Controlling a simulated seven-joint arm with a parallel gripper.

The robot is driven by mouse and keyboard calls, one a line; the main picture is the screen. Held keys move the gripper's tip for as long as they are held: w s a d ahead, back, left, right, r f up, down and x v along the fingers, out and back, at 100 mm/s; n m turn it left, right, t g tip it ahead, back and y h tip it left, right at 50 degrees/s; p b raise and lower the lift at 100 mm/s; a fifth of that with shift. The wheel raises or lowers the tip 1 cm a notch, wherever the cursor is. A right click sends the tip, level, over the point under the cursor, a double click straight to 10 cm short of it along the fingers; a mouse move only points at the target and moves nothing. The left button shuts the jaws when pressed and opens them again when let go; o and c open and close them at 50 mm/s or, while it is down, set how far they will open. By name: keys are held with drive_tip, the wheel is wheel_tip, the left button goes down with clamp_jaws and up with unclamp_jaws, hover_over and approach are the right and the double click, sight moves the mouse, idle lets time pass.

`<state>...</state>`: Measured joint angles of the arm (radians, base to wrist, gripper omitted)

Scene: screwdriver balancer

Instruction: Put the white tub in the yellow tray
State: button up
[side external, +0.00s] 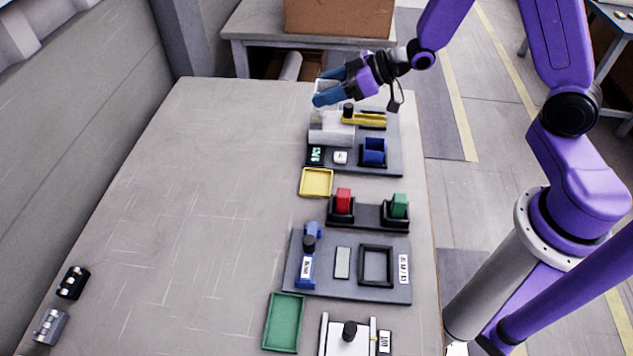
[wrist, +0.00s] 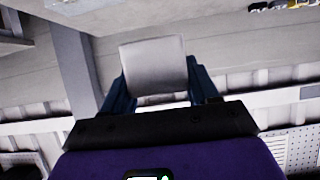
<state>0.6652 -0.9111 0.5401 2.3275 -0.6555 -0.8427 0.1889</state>
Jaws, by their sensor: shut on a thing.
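My gripper (side external: 327,87) is shut on the white tub (side external: 323,86), at the far end of the table above the dark station board. In the wrist view, the tub (wrist: 155,68) sits between the two blue fingers of my gripper (wrist: 160,85). It shows as a plain, pale, rounded body, and the fingers cover its sides. The yellow tray (side external: 316,182) lies on the table in front of the far board, nearer the camera than my gripper. It is shallow and looks empty.
The far board (side external: 383,163) carries a white block, a yellow piece and a blue bin (side external: 373,151). A green tray (side external: 284,322) lies nearer the camera. The table's left side is mostly clear.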

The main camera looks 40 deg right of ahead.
hover_over(317, 183)
drive_tip(key=shift+a+f, duration=0.1)
drive_tip(key=shift+f, duration=8.05)
drive_tip(key=shift+f, duration=0.15)
drive_tip(key=o, duration=0.8)
drive_tip(key=shift+c, duration=0.2)
